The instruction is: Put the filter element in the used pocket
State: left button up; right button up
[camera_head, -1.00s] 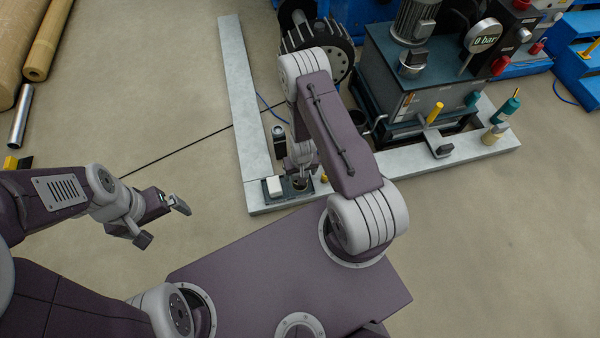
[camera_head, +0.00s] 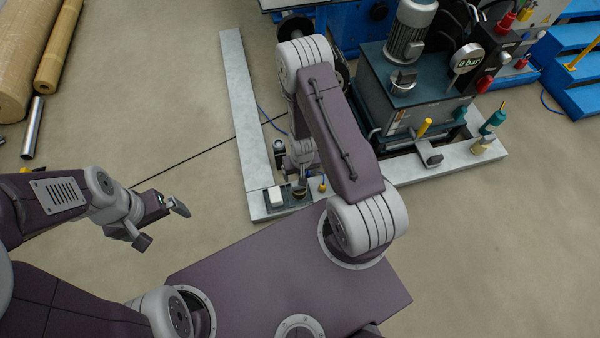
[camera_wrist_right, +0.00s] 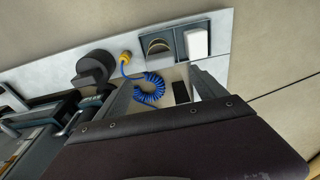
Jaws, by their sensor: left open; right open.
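A dark tray (camera_wrist_right: 180,45) with two pockets sits on the pale rail. I cannot tell which pocket is the used one. My right gripper (camera_wrist_right: 162,80) is open and empty, its two fingers apart, beside the tray. In the head view it (camera_head: 301,183) partly hides the round piece. My left gripper (camera_head: 162,226) is open and empty over bare floor, well left of the tray.
A blue coiled cable (camera_wrist_right: 150,90) with a yellow connector (camera_wrist_right: 126,58) lies near the right fingers, beside a dark round part (camera_wrist_right: 95,68). The pump unit (camera_head: 410,90) stands right of my right arm. A pale rail (camera_head: 245,110) runs away at left. Floor around my left gripper is clear.

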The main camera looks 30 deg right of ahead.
jog(key=s+a+r, duration=0.1)
jog(key=s+r, duration=0.1)
jog(key=r, duration=0.6)
jog(key=s+a+r+n, duration=0.1)
jog(key=s+a+r, duration=0.1)
jog(key=r, duration=0.6)
jog(key=s+a+r+n, duration=0.1)
jog(key=s+r, duration=0.2)
jog(key=r, duration=0.5)
jog(key=shift+a+r+y, duration=0.3)
jog(key=shift+r, duration=0.1)
jog(key=shift+r, duration=0.1)
